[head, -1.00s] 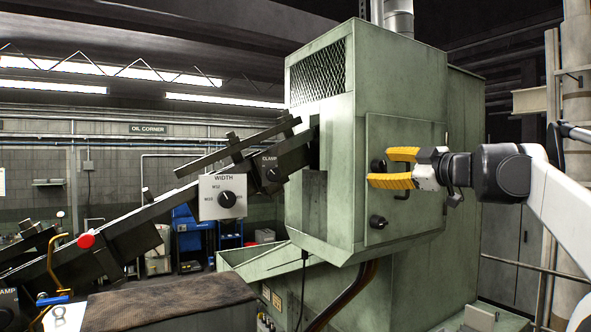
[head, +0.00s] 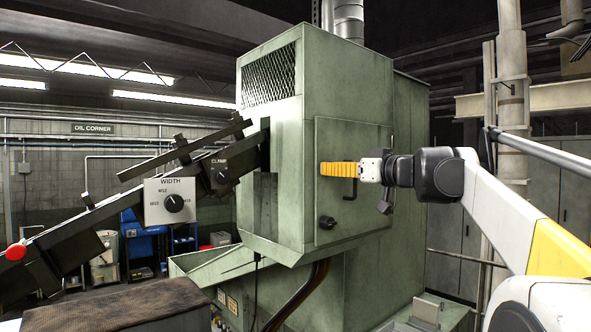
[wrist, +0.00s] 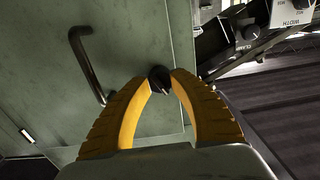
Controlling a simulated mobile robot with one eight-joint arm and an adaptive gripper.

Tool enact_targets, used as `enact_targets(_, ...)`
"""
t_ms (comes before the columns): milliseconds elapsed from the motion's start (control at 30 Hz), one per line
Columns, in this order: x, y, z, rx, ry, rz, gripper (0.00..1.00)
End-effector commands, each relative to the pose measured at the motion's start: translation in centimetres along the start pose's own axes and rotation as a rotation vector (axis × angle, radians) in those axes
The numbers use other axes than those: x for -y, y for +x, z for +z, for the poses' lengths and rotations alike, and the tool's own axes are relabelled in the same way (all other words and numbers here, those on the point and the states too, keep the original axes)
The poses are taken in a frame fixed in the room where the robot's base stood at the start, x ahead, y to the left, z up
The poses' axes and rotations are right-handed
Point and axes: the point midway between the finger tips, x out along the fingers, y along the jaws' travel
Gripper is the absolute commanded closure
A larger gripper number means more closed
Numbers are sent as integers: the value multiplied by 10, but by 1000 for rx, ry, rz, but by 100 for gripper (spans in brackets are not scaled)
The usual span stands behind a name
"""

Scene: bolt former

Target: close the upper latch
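The upper latch (wrist: 159,79) is a small black knob on the green cabinet door, seen in the wrist view between the tips of my gripper (wrist: 162,80). In the head view, my gripper (head: 324,169) is seen edge-on at the door's upper left and hides this latch. Its yellow ribbed fingers stand apart, one on each side of the knob; whether they touch it cannot be made out. The green door (head: 372,147) looks flush with the cabinet. The lower latch (head: 326,222), a similar black knob, sits below on the same door edge.
A black bar handle (wrist: 86,65) stands out from the door near my gripper; it is partly visible in the head view. An inclined feed rail with a WIDTH dial box (head: 170,201) lies to the left. A grey pipe rail (head: 540,150) is at the right.

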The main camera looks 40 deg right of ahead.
Motion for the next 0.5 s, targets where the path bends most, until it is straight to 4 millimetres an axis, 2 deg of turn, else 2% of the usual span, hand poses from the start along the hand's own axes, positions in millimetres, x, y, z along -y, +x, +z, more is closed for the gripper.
enact_targets(33, 0, 0, 0, 0, 0, 0, 92)
enact_targets(67, 0, 0, 0, 0, 0, 0, 100)
enact_targets(500, 0, 0, 0, -1, -2, 0, 100)
